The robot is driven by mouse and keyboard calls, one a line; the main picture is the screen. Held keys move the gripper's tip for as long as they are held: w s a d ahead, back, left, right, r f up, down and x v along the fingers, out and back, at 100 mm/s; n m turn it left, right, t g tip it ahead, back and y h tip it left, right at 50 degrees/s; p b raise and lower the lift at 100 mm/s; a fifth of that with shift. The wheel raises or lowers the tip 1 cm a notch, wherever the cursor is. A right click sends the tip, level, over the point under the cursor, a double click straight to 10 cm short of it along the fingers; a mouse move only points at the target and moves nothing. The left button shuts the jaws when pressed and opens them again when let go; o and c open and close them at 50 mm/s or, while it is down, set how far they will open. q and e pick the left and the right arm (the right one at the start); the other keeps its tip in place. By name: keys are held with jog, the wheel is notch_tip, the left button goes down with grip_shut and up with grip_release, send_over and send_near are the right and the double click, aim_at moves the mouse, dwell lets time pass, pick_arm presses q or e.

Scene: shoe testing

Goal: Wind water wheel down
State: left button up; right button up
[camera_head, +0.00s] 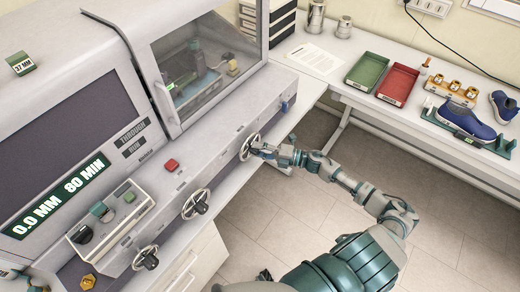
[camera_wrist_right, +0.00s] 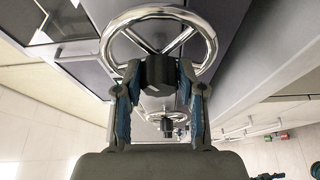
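Three metal handwheels with dark hubs line the front of the grey machine: a far wheel (camera_head: 244,153), a middle wheel (camera_head: 188,211) and a near wheel (camera_head: 136,264). No readable label shows which one is the water wheel. My right gripper (camera_head: 258,148) is at the far wheel. In the right wrist view, that wheel's chrome rim (camera_wrist_right: 208,38) arches beyond the fingers of my right gripper (camera_wrist_right: 161,82). The two fingers lie on either side of the black hub (camera_wrist_right: 160,72) and appear shut on it. My left gripper does not show clearly.
The machine's display (camera_head: 58,197) reads "0.0 MM 80 MIN". A red button (camera_head: 171,165) and a lever box (camera_head: 112,224) sit on its ledge. At the right, a white side table (camera_head: 425,128) holds a green tray (camera_head: 367,72), a red tray (camera_head: 397,85) and blue shoes (camera_head: 462,118).

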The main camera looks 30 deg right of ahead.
jog(key=shift+o, duration=1.4)
jog(key=shift+a, duration=0.1)
jog(key=v, duration=1.1)
jog(key=shift+s+d+f, duration=0.15)
jog(key=shift+s+d, duration=0.1)
jog(key=shift+d, duration=0.05)
